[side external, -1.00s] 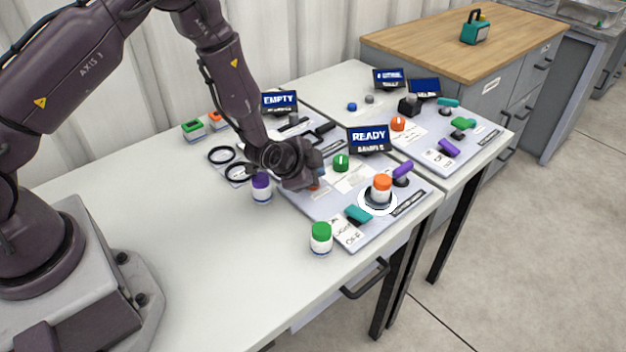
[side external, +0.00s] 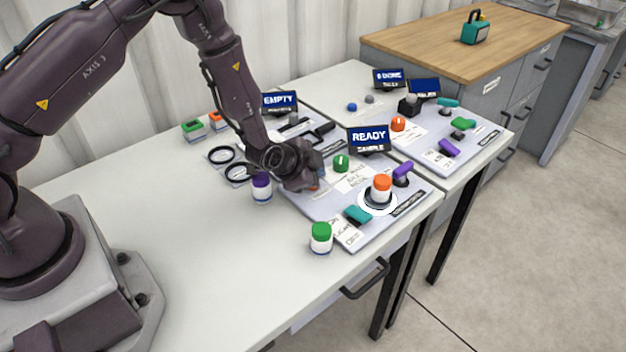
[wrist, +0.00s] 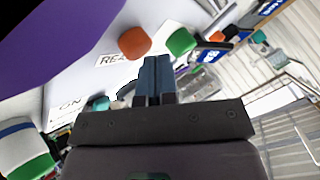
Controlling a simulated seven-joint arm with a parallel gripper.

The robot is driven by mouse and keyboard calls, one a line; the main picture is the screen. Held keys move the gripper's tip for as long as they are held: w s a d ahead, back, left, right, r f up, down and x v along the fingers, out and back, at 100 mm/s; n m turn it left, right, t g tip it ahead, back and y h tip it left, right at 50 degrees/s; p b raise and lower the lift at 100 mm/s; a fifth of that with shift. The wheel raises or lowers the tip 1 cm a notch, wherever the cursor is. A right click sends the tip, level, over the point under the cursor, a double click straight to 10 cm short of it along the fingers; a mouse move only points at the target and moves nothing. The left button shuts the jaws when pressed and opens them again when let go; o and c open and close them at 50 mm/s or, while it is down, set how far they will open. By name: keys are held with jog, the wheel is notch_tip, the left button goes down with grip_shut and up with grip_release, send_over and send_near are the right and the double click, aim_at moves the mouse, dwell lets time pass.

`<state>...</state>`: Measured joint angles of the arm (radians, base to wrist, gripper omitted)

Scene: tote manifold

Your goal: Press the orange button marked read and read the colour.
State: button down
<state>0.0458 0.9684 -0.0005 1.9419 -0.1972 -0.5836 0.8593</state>
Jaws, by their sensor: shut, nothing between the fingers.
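The orange button (wrist: 134,42) shows in the wrist view above a label whose visible letters are "REA". The screen (side external: 368,139) on the near panel (side external: 325,207) reads "READY" with "SAMPLE" below; no colour name shows. An orange-capped bottle (side external: 381,194) stands upright on the panel's ringed round seat.
A purple-capped bottle (side external: 261,194) stands close left of my gripper. A green-capped bottle (side external: 320,241) stands at the panel's front corner. A teal handle (side external: 358,214) and purple handle (side external: 403,171) stick up from the panel. The table (side external: 190,250) at front left is clear.

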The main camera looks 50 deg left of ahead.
jog(key=shift+s+d+f, duration=0.25)
jog(key=shift+s+f, duration=0.1)
jog(key=shift+f, duration=0.4)
jog(key=shift+s+r, duration=0.4)
jog(key=shift+r, duration=0.25)
jog(key=shift+a, duration=0.1)
jog(key=shift+w+r, duration=0.2)
jog(key=shift+r, duration=2.5)
